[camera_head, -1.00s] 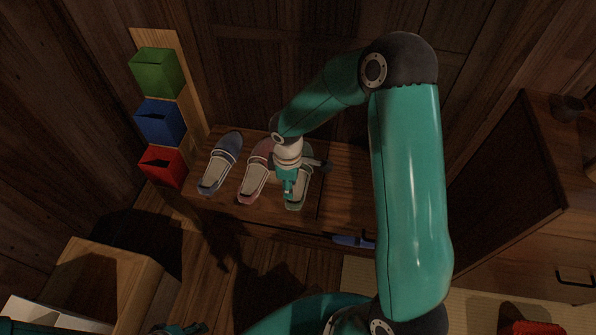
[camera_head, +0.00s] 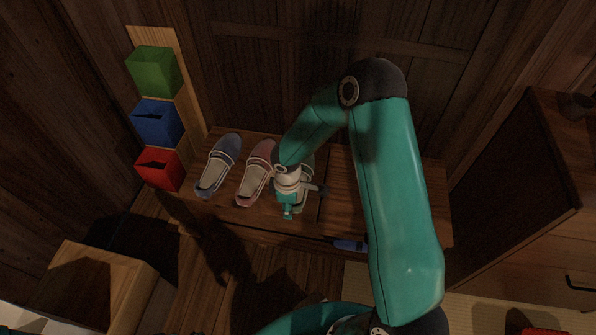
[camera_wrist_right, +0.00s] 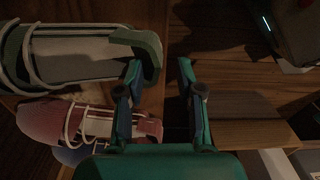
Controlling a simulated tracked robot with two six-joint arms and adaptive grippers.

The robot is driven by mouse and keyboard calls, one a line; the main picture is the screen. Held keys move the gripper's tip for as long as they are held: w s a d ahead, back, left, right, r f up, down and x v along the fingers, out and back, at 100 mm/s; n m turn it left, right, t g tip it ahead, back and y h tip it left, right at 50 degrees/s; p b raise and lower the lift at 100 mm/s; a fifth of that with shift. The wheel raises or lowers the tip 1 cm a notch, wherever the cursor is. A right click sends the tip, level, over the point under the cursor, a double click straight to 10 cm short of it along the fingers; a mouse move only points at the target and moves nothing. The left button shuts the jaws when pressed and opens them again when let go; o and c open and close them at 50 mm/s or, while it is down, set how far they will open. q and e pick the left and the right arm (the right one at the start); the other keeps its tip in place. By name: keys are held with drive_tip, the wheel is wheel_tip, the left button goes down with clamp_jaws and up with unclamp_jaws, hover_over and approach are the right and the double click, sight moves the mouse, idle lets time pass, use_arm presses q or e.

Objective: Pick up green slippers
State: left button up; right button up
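The green slipper (camera_head: 308,172) lies at the right of a row on the low wooden bench, largely hidden by my right gripper and wrist in the head view. In the right wrist view the green slipper (camera_wrist_right: 85,55) fills the upper left. My right gripper (camera_head: 288,212) is at the slipper's near end. In the wrist view, the fingers of my right gripper (camera_wrist_right: 160,68) are apart. The left finger overlaps the slipper's end and the right finger is beyond it. I cannot tell whether they touch it. Only one green slipper is clearly visible. My left gripper is not in view.
A pink slipper (camera_head: 255,180) and a blue-grey slipper (camera_head: 217,165) lie to the left on the bench (camera_head: 345,205). Green (camera_head: 155,70), blue (camera_head: 158,120) and red (camera_head: 160,168) boxes stand at left. A blue item (camera_head: 350,245) is under the bench front. A cabinet (camera_head: 520,220) stands at right.

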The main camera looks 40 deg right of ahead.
clamp_jaws()
drive_tip(key=shift+r, duration=0.2)
